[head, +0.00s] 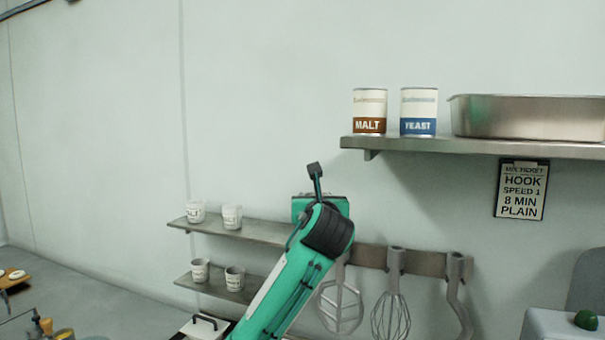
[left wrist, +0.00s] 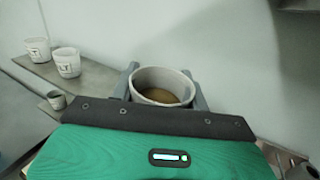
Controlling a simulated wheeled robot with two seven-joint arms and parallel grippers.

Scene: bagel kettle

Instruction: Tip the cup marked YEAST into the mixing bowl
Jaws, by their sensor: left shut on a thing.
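My left gripper (left wrist: 162,84) is shut on a white cup (left wrist: 176,75) and holds it upright, one finger on each side. The cup has brownish contents inside, and no marking on it shows. In the head view my left arm rises in the middle, and its fingers and the held cup are hidden behind the wrist. The mixing bowl cannot be made out in either view. My right gripper is not in view.
White cups stand on the upper small shelf (head: 255,231) and lower small shelf (head: 214,286). A MALT can (head: 369,111), a YEAST can (head: 419,111) and a metal pan (head: 530,117) sit on the high shelf. A whisk (head: 391,312) hangs right of my arm.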

